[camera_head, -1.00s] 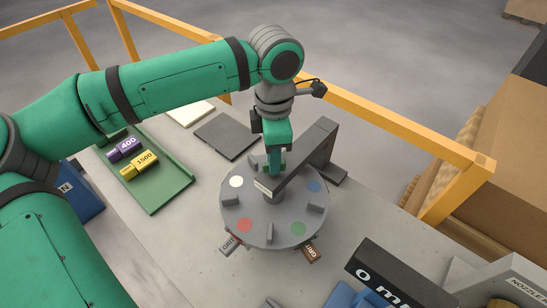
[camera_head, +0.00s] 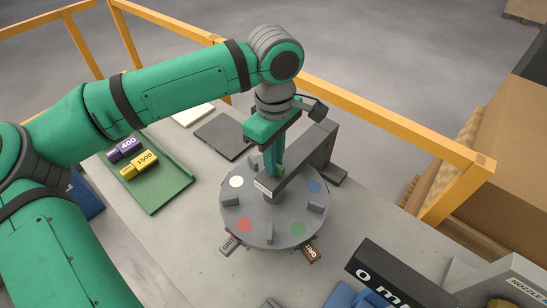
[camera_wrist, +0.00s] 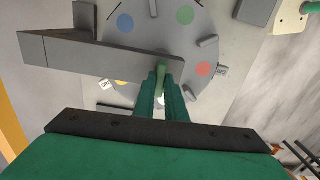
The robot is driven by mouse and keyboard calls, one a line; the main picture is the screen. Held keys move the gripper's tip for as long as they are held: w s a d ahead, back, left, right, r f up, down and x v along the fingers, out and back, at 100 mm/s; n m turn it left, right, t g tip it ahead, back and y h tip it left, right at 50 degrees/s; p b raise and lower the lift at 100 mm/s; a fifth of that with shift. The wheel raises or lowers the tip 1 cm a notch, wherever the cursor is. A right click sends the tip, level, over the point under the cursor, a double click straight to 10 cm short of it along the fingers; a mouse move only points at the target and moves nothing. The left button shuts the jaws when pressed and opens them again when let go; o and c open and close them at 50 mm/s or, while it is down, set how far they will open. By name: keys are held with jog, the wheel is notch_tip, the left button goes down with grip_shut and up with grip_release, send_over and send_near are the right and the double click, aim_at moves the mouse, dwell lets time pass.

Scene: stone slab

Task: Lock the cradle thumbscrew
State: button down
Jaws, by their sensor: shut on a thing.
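A round grey disc (camera_head: 270,232), apparently the cradle, carries coloured dots and small upright tabs. A dark grey arm (camera_head: 312,152) reaches over it from the right. In the wrist view my two green fingers (camera_wrist: 163,84) are shut on a lighter green piece (camera_wrist: 161,70), which looks like the thumbscrew, next to the arm's edge. The fingers hide most of it, so I cannot tell how far it is turned.
A green tray (camera_head: 157,188) with a purple 400 piece (camera_head: 123,150) and a yellow 1500 piece (camera_head: 140,164) lies at left. Small grit blocks (camera_head: 311,253) stick out at the disc's front. A black lettered block (camera_head: 385,275) stands front right. A yellow rail (camera_head: 400,133) runs behind.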

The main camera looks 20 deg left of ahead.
jog(key=shift+m, duration=0.4)
jog(key=c, duration=1.8)
grip_release()
notch_tip(320, 180, up, 11)
jog(key=shift+f, duration=0.1)
